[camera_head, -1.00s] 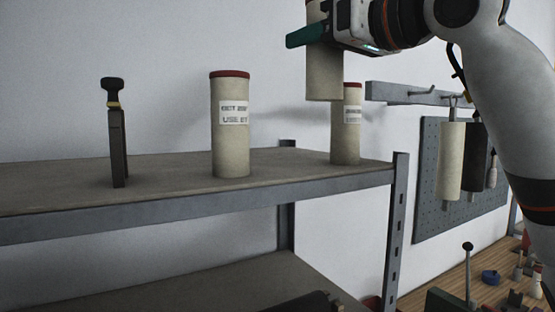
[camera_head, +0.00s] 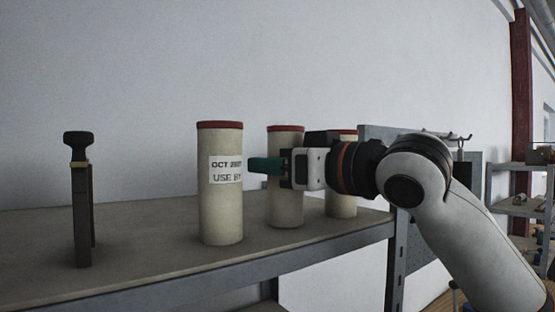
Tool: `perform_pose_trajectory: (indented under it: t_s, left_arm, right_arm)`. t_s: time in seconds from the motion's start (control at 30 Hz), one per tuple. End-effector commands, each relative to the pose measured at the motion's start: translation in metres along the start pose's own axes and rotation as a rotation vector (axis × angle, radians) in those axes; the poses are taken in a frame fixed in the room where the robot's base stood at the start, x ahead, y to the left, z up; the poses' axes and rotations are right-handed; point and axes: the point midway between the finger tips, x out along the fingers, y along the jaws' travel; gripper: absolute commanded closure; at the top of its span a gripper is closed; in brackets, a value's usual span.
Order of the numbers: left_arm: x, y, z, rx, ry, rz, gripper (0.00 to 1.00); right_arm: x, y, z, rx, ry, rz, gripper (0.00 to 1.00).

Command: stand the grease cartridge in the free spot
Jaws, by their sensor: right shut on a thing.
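My right gripper (camera_head: 268,166) is shut on a cream grease cartridge (camera_head: 286,208) with a red cap. The cartridge is upright, and its lower end is at the shelf surface; I cannot tell whether it bears its full weight there. A similar cartridge (camera_head: 221,205) with a label reading "USE BY" stands to its left, with a gap between them. Another red-capped cartridge (camera_head: 341,205) stands to its right, partly hidden by my gripper. My green fingertip covers part of the held cartridge's middle. My left gripper is not in view.
The grey shelf (camera_head: 140,225) has a metal front edge. A dark tool with a brass-coloured band (camera_head: 82,215) stands upright at the left, with bare shelf between it and the labelled cartridge. A pegboard and another shelf unit (camera_head: 520,210) are at the right.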

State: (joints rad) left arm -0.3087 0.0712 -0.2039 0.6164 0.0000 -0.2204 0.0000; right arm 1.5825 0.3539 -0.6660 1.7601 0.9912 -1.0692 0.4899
Motion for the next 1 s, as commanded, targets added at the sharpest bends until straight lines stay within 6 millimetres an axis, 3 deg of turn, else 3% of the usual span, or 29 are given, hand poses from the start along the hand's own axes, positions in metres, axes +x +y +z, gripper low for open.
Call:
perform_pose_trajectory:
  t_s: [0.13,0.37,0.4,0.5,0.87,1.0]
  left_arm:
    - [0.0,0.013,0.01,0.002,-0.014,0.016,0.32]
    - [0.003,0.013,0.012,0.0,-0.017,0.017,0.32]
    - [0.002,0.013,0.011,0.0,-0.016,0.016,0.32]
    - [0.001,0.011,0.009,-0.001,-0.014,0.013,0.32]
    - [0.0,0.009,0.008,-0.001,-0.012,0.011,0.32]
    - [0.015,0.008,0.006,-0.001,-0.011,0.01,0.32]
  right_arm:
    - [-0.001,0.0,0.0,-0.001,-0.004,0.0,0.86]
    - [-0.001,0.0,-0.004,-0.001,-0.004,0.0,0.86]
    - [0.0,0.0,-0.004,-0.001,-0.002,-0.001,0.49]
    - [0.0,0.0,-0.004,-0.001,-0.002,-0.001,0.33]
    - [-0.002,0.0,0.0,-0.001,-0.003,-0.001,0.32]
    - [-0.021,-0.001,-0.005,-0.002,-0.005,-0.002,0.32]
